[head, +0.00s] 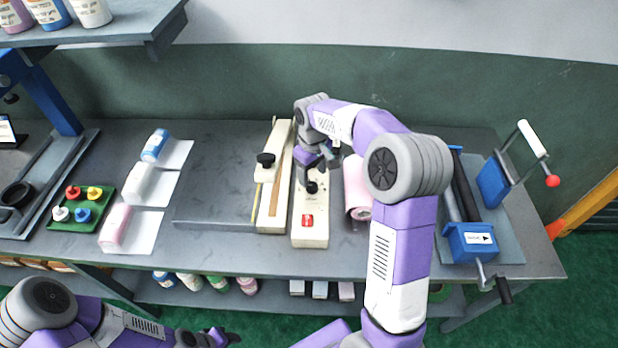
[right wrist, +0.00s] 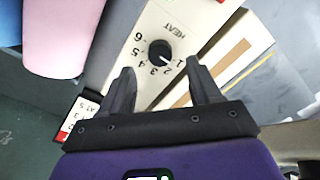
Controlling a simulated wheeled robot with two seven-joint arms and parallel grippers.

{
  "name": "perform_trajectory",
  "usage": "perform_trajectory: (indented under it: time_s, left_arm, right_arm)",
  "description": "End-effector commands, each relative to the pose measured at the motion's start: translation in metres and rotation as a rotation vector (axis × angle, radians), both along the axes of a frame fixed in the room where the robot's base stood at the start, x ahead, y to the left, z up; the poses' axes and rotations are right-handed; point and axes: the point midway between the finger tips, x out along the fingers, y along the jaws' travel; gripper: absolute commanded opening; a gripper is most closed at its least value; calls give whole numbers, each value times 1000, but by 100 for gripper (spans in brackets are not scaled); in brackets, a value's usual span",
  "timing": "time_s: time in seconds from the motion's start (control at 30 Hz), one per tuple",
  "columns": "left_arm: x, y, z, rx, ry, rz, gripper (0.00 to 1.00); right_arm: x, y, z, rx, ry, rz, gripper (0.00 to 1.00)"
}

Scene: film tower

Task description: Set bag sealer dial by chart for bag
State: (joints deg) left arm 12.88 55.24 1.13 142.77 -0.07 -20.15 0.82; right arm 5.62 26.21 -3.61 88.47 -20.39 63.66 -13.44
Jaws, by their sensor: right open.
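The cream bag sealer (head: 310,225) lies on the bench with a black dial (head: 311,187) and a red switch (head: 307,220). In the right wrist view the dial (right wrist: 160,52) sits among printed numbers 1 to 6 and the word HEAT. Its pale mark seems to point to the low numbers, near 1 or 2. My right gripper (right wrist: 160,72) is open, its fingers pointing at the dial, apparently apart from it; it also shows in the head view (head: 318,168). A small card with numbers (right wrist: 78,118) is partly hidden by the gripper. My left gripper (head: 218,338) is low at the bottom edge.
A cream bar with a black knob (head: 265,160) stands left of the sealer. A pink roll (head: 356,187) lies right of it, partly behind my arm. A blue cranked device (head: 470,240) stands right.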

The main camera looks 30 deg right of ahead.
Motion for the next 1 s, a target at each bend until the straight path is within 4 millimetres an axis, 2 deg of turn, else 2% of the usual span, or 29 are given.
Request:
perform_trajectory:
  time_s: [0.03,0.1,0.3,0.67,1.0]
  left_arm:
    - [0,0,-4,0,0,0,43]
    - [0,0,-7,0,-1,0,43]
    - [1,0,-11,0,-1,0,43]
    - [1,0,-11,0,-1,0,43]
    - [1,0,-11,0,-1,0,43]
  right_arm:
    - [0,0,-12,0,4,0,63]
    - [-1,0,-23,1,5,1,63]
    - [0,0,-45,0,2,0,63]
    - [0,0,-49,0,1,0,61]
    - [0,0,-48,0,0,0,9]
